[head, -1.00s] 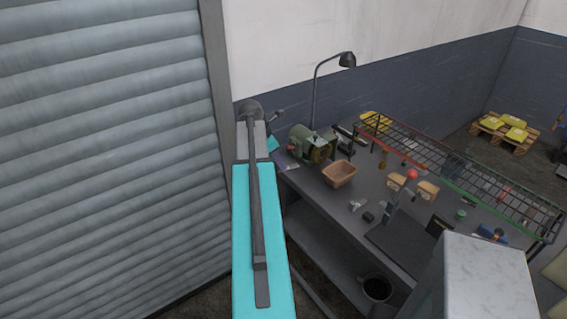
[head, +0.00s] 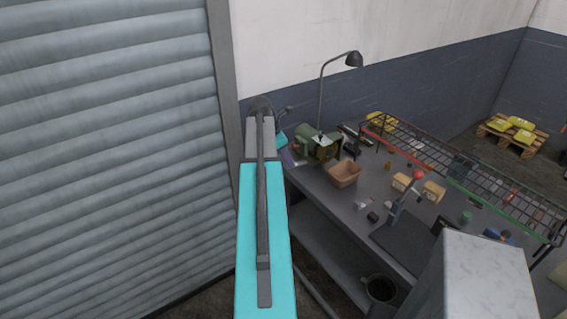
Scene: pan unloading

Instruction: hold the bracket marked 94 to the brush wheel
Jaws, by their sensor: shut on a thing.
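The green bench machine (head: 312,137) stands at the back left of the workbench. A round brownish wheel (head: 328,150), likely the brush wheel, shows on its side toward me. My arm reaches away from me, left of the bench, and its far end is close to the left of the machine. My gripper and its fingertips cannot be made out there, hidden by or lost beyond the arm's end. The bracket marked 94 cannot be made out, and no number is readable. Whether anything touches the wheel cannot be seen.
A brown bin (head: 344,174) stands in front of the machine. A black lamp (head: 353,59) rises behind it. A wire rack (head: 440,170) runs along the bench's back right. Small blocks and parts lie midbench. A grey roller shutter (head: 110,150) fills the left.

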